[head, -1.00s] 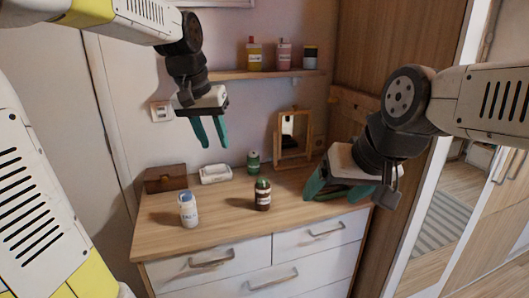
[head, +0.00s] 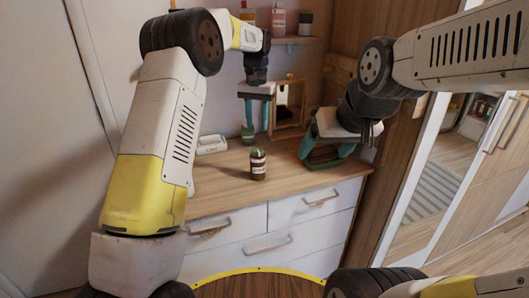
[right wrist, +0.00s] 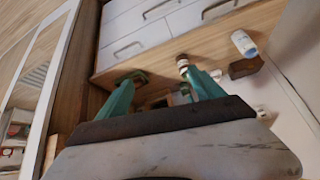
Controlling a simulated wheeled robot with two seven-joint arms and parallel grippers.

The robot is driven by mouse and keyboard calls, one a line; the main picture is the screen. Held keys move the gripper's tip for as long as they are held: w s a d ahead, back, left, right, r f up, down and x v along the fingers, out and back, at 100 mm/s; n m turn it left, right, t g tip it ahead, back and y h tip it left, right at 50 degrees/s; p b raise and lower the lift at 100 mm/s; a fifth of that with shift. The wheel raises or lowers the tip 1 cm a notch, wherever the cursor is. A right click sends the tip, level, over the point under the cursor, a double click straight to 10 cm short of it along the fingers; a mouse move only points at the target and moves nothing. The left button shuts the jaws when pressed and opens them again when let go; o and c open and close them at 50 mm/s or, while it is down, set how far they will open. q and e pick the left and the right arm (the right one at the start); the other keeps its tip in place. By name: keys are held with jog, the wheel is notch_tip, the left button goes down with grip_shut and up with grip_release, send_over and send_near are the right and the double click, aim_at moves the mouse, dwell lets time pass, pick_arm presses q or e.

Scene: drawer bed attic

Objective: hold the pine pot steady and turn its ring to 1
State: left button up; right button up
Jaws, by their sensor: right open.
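A brown jar with a green lid and white label (head: 258,166) stands upright on the dresser top. A smaller green pot (head: 247,137) stands behind it. I cannot tell which is the pine pot, and no ring numbers are readable. My left gripper (head: 255,126) is open, pointing down, its fingers over or beside the green pot; contact cannot be told.
A wooden-framed mirror (head: 288,104) stands at the back. A white object (head: 211,144) lies at left. My left arm mostly hides a white bottle, which shows in the right wrist view (right wrist: 243,42), near a brown box (right wrist: 245,67). A shelf (head: 292,40) holds bottles above.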

jog(key=w+f+n, duration=0.2)
jog(key=w+f, duration=0.2)
jog(key=w, duration=0.5)
jog(key=n+t+y, duration=0.3)
jog(key=t+y, duration=0.1)
jog(key=y, duration=0.1)
send_near(258, 168)
jog(key=w+f, duration=0.1)
jog(key=w, duration=0.1)
jog(key=w+f, duration=0.2)
jog(key=shift+w+a, duration=0.1)
jog(key=shift+w+a+f+t+y, duration=0.15)
jog(key=shift+a+f+t+y, duration=0.15)
jog(key=shift+a+f, duration=0.05)
jog(key=shift+x, duration=3.95)
jog(key=shift+c, duration=0.3)
